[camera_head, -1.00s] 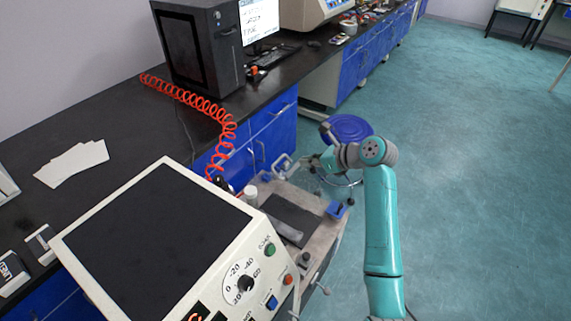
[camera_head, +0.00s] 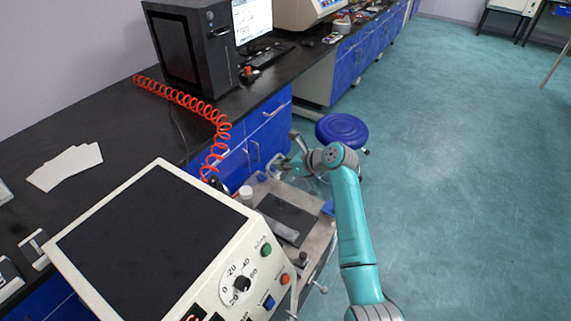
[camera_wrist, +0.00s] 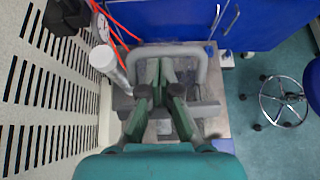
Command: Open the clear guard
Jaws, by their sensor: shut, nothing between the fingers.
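My gripper (camera_wrist: 159,95) is shut and empty in the wrist view, with its fingers over the machine's work area. A rounded grey frame (camera_wrist: 170,50), which looks like part of the clear guard, stands around and beyond the fingertips. I cannot tell whether the fingers touch it. Clear panels are hard to make out, so how far the guard is open is not plain. In the head view my gripper (camera_head: 296,150) is small, above the far end of the rheometer's deck (camera_head: 317,240), and partly hidden by my arm.
The cream control box (camera_head: 170,240) stands left of the deck; its slotted side fills the left of the wrist view. A white cylinder (camera_wrist: 103,60) and red hose are close by. Blue cabinets (camera_head: 262,135) lie beyond. A blue stool (camera_head: 342,130) stands near my arm. Floor at right is clear.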

